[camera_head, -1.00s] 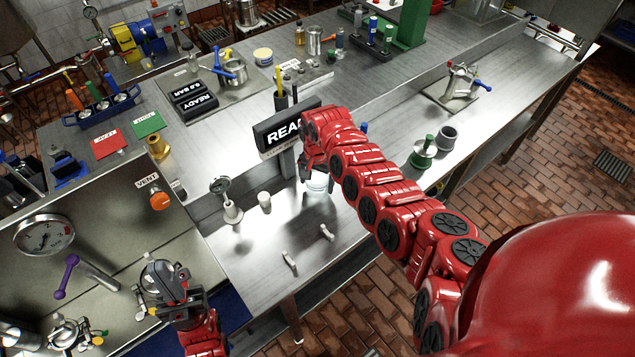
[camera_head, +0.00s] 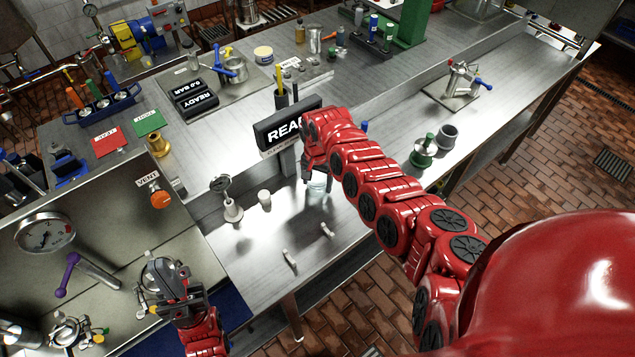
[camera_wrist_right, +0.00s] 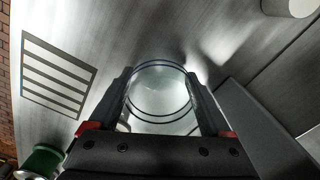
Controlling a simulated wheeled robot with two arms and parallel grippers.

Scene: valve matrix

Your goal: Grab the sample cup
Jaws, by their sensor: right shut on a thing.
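The sample cup is a clear, round, see-through cup with a dark rim line. In the right wrist view the cup (camera_wrist_right: 160,95) sits between the two black fingers of my right gripper (camera_wrist_right: 165,100), which are shut on its sides. In the head view the cup (camera_head: 318,185) shows low over the steel bench, below the READY sign, partly hidden by my right gripper (camera_head: 313,175). I cannot tell whether it touches the bench. My left gripper (camera_head: 165,280) is at the lower left, over the panel area by the purple-handled valve; its jaw state is unclear.
The READY display (camera_head: 288,128) stands just behind my right gripper. A small white cylinder (camera_head: 264,199) and a gauge on a stand (camera_head: 227,200) are to the left. Two small pale pieces (camera_head: 289,260) lie in front.

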